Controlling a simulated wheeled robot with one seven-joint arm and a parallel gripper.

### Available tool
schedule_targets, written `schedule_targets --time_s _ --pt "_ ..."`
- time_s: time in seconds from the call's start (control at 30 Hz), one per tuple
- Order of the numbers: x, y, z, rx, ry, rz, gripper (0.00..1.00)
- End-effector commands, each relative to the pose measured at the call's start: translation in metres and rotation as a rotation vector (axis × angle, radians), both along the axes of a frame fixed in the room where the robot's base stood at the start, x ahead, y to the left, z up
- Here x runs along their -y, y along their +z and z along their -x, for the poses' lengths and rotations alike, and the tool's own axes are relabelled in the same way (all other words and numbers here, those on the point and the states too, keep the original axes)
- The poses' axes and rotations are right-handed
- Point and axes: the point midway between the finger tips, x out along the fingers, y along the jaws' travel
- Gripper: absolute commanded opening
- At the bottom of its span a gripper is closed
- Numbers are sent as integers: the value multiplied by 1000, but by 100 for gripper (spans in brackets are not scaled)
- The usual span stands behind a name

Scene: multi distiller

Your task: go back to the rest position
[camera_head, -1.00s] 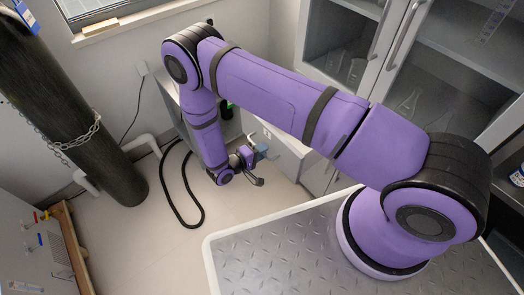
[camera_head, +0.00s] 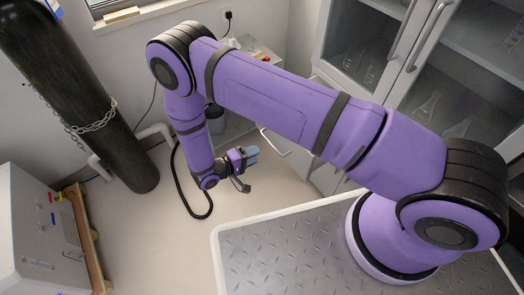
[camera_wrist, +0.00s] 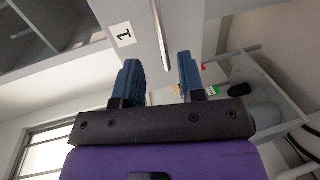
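My gripper (camera_wrist: 161,80) shows in the wrist view with its two blue fingers apart and nothing between them. Beyond the fingers is a pale cabinet front with a long handle and a label reading 1 (camera_wrist: 123,34). In the head view my gripper (camera_head: 250,155) hangs at the end of my bent purple arm, low over the floor. It is small there and its fingers are partly hidden by each other.
A dark gas cylinder (camera_head: 72,95) with a chain stands at the left. A white cabinet with glass doors (camera_head: 365,50) holds flasks at the right. A black hose (camera_head: 183,185) lies on the floor. A white box (camera_head: 38,235) stands at lower left. Open floor (camera_head: 150,240) lies between.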

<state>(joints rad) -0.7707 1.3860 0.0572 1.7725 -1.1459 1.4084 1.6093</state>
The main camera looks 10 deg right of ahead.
Motion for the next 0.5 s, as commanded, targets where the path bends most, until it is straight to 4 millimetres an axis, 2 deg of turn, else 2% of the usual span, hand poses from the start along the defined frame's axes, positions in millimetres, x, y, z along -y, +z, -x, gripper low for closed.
schedule_targets --time_s 0.17,0.5 --pt "-10 2 3 0 1 0 37" --pt "-11 3 4 0 0 0 37"
